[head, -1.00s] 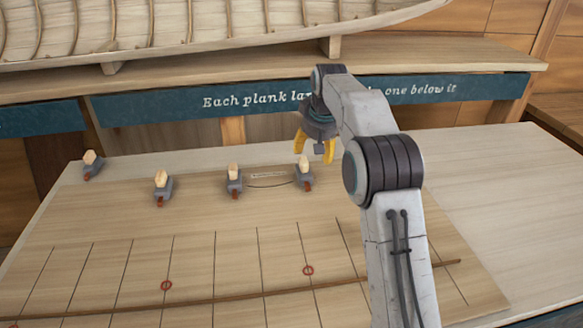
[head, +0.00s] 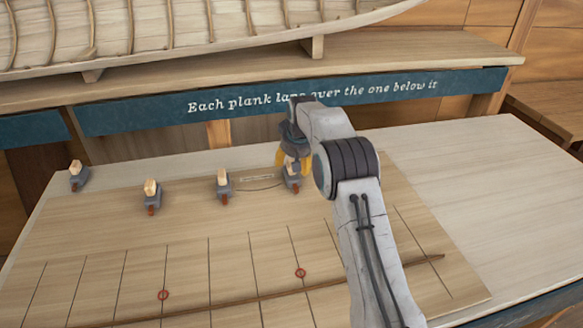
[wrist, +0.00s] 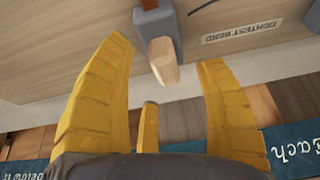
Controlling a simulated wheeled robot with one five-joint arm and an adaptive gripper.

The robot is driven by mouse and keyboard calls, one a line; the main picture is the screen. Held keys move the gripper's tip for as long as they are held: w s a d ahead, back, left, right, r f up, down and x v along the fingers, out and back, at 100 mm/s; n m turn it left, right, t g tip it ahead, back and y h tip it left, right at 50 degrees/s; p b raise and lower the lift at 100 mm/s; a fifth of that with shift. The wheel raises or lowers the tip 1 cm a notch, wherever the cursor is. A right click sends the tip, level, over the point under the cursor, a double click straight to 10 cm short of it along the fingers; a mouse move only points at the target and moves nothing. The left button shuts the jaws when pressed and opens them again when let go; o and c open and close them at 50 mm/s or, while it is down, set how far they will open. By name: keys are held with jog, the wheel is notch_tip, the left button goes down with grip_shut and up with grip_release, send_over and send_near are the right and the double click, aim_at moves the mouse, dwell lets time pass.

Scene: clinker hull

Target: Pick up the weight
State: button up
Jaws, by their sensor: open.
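Several grey weights with pale wooden knobs and reddish tips stand in a row on the wooden board. The rightmost weight (head: 292,184) is partly hidden by my gripper (head: 292,166) in the head view. In the wrist view this weight (wrist: 155,25) lies ahead, its wooden knob (wrist: 163,62) pointing toward me between the yellow fingertips. My gripper (wrist: 166,52) is open, with gaps on both sides of the knob. The other weights stand to the left: one nearby (head: 223,186), one further (head: 152,198) and one at the far left (head: 78,177).
A long thin batten (head: 350,273) lies across the lined board (head: 210,245). A small "tightest bend" label (wrist: 237,31) lies beside the rightmost weight. The boat hull (head: 190,30) stands behind on a shelf. The table's right side is clear.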

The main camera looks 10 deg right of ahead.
jog(key=shift+p+x, duration=0.65)
jog(key=shift+x, duration=0.25)
grip_shut()
jog(key=shift+r, duration=0.15)
